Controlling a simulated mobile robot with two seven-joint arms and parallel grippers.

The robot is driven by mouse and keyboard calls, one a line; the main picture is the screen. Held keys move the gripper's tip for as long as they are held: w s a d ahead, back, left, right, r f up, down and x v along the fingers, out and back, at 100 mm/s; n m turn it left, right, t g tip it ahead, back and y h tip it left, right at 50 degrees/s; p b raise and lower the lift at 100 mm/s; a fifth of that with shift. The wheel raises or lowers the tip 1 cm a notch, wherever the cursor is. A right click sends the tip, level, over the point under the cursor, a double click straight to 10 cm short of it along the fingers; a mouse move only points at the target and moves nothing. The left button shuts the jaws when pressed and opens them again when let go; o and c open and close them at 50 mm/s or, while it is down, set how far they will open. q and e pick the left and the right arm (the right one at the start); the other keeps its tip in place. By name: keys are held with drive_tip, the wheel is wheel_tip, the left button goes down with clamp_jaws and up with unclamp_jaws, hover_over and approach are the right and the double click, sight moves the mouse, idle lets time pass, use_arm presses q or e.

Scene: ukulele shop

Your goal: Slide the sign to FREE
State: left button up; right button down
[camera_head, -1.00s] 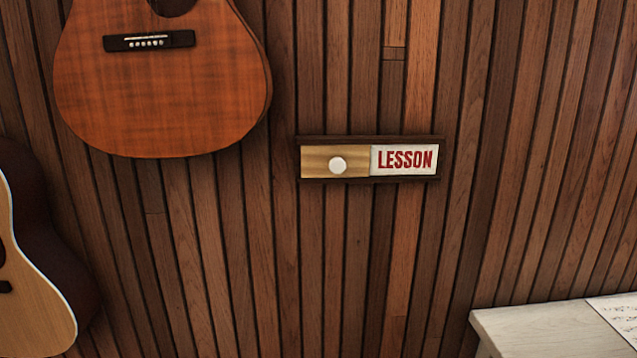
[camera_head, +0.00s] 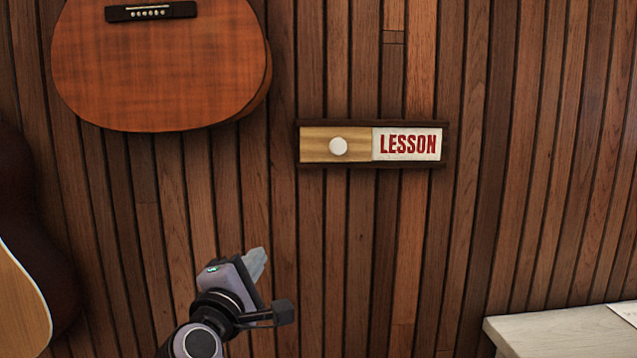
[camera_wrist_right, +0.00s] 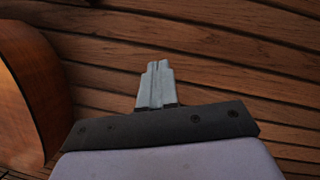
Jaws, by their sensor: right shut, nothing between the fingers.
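The sliding sign (camera_head: 372,164) is a dark wooden frame on the slatted wall. Its light wood slider (camera_head: 315,145) with a round white knob (camera_head: 338,146) covers the left half. The right half shows the word LESSON (camera_head: 408,145) in red on white. My right gripper (camera_head: 256,264) is below and left of the sign, apart from it, its fingers pointing up and slightly right. In the right wrist view its fingers (camera_wrist_right: 156,85) are together with nothing between them. The sign is not visible in that view. My left gripper is not in view.
An orange-brown guitar (camera_head: 160,70) hangs on the wall at upper left; a guitar body also shows at the left of the wrist view (camera_wrist_right: 30,85). Another guitar (camera_head: 20,290) is at lower left. A pale table (camera_head: 560,330) stands at lower right. The wall around the sign is clear.

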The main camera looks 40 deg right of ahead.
drive_tip(key=s+r+m+g+h+b, duration=0.1)
drive_tip(key=s+r+m+g+h, duration=0.2)
drive_tip(key=r, duration=0.7)
drive_tip(key=s+h, duration=0.2)
drive_tip(key=shift+a+r+g+h, duration=0.25)
drive_tip(key=shift+r+g+h, duration=0.05)
drive_tip(key=shift+r+g, duration=0.1)
drive_tip(key=shift+d, duration=0.1)
approach(319, 162)
wheel_tip(319, 162, up, 3)
drive_tip(key=w+d, duration=0.1)
drive_tip(key=d, duration=0.1)
drive_tip(key=shift+s+d+r+p, duration=0.15)
drive_tip(key=shift+s+d+p, duration=0.05)
drive_tip(key=shift+d, duration=0.4)
drive_tip(key=shift+s+d+r+p, duration=0.15)
drive_tip(key=shift+s+d+r, duration=0.05)
drive_tip(key=shift+d, duration=0.4)
drive_tip(key=shift+s+d+r, duration=0.2)
drive_tip(key=shift+d+r, duration=0.05)
drive_tip(key=shift+d, duration=0.25)
